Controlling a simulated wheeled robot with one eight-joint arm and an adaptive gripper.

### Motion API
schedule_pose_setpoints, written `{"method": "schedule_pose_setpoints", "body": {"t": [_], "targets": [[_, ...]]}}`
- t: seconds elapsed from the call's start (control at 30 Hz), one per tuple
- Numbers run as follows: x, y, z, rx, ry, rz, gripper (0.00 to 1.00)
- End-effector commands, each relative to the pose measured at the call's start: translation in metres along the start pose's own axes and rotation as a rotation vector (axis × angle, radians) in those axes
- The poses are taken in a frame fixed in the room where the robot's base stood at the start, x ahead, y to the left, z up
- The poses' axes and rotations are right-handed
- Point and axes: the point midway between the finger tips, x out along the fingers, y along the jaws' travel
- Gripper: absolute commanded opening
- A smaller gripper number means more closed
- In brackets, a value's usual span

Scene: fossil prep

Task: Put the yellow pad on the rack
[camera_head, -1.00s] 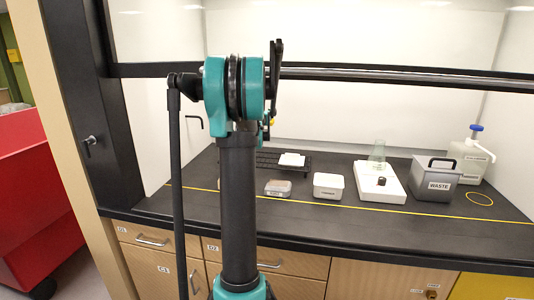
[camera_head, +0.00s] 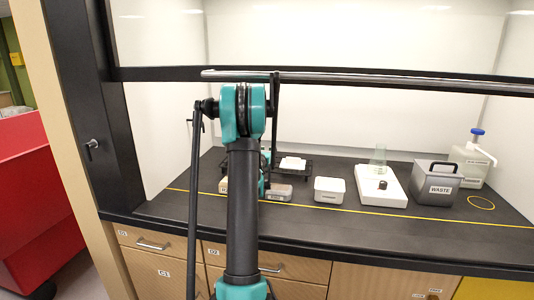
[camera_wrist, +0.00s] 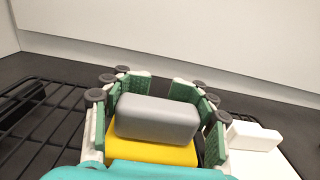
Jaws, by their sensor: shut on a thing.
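In the wrist view, my gripper (camera_wrist: 160,84) is shut on the yellow pad (camera_wrist: 150,152), with green ridged fingers on both sides. A grey rounded block (camera_wrist: 156,118) sits against the yellow part; I cannot tell whether it is one piece with it. The black wire rack (camera_wrist: 30,125) spreads below and to the left of my gripper. My gripper and the pad are mostly hidden there. Whether the pad touches the rack is not clear.

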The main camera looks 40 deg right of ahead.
Motion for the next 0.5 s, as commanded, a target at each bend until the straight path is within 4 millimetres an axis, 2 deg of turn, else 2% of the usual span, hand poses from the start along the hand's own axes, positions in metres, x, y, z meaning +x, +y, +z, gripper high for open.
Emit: {"method": "schedule_pose_setpoints", "body": {"t": [0.1, 0.43, 0.47, 0.5], "targets": [[0.0001, 0.0000, -0.0131, 0.000, 0.000, 0.000, 0.14], [-0.0002, 0.0000, -0.0159, 0.000, 0.000, 0.000, 0.14], [-0.0003, -0.0001, -0.0163, 0.000, 0.000, 0.000, 0.49], [-0.0003, -0.0001, -0.0160, 0.000, 0.000, 0.000, 0.54]]}}
